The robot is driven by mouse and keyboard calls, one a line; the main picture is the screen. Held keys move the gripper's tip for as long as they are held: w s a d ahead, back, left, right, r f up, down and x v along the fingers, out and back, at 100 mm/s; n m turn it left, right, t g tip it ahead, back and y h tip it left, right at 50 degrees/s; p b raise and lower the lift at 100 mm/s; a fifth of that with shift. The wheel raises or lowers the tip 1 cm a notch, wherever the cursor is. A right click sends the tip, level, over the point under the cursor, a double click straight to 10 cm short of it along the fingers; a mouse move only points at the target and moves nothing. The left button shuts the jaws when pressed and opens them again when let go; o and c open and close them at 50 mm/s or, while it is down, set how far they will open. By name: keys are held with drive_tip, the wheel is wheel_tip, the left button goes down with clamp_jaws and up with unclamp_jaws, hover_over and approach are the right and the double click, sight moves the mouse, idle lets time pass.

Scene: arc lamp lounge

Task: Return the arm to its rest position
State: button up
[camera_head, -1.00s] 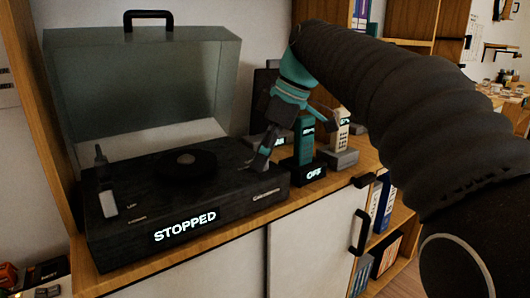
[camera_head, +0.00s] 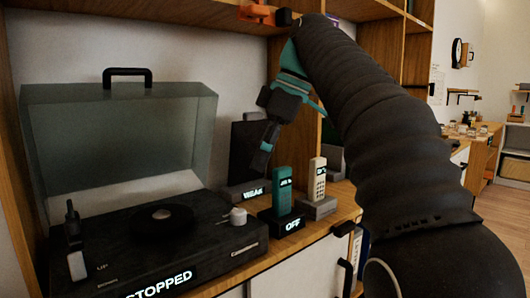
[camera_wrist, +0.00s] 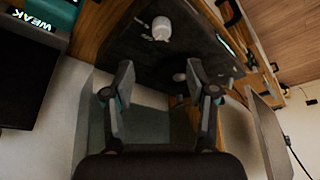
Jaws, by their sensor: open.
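My gripper (camera_head: 266,133) hangs in the air above the right part of the record player (camera_head: 160,243), in front of the wall and a dark upright panel. In the wrist view my gripper (camera_wrist: 152,92) has its two fingers spread apart with nothing between them. My arm runs from the lower right up to the top middle, then the gripper points down. The record player has its tinted lid (camera_head: 120,150) raised and its display reads STOPPED. A white knob (camera_head: 238,216) sits at its right corner, and the knob also shows in the wrist view (camera_wrist: 162,28).
A teal handset (camera_head: 282,192) stands on a base marked OFF, and a pale handset (camera_head: 317,183) stands to its right. A dark panel (camera_head: 248,150) marked WEAK stands behind. A shelf (camera_head: 170,14) with an orange object (camera_head: 257,13) is close above my arm.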

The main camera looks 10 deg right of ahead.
drive_tip(key=shift+d+r, duration=0.1)
drive_tip(key=shift+r, duration=0.1)
drive_tip(key=shift+s, duration=0.1)
drive_tip(key=s+d+f+m+t+h, duration=0.1)
drive_tip(key=s+d+f+m, duration=0.2)
drive_tip(key=f, duration=0.7)
drive_tip(key=s+d+f+m+t+h, duration=0.2)
drive_tip(key=s+d+f+m, duration=0.1)
drive_tip(key=s+f+m, duration=0.4)
drive_tip(key=s+d+f+m+t+h, duration=0.1)
drive_tip(key=s+d+f+m, duration=0.2)
drive_tip(key=s+f, duration=0.7)
wheel_tip(320, 180, down, 5)
drive_tip(key=m, duration=0.2)
drive_tip(key=shift+s+d+m+t, duration=0.15)
drive_tip(key=shift+d+m+t, duration=0.25)
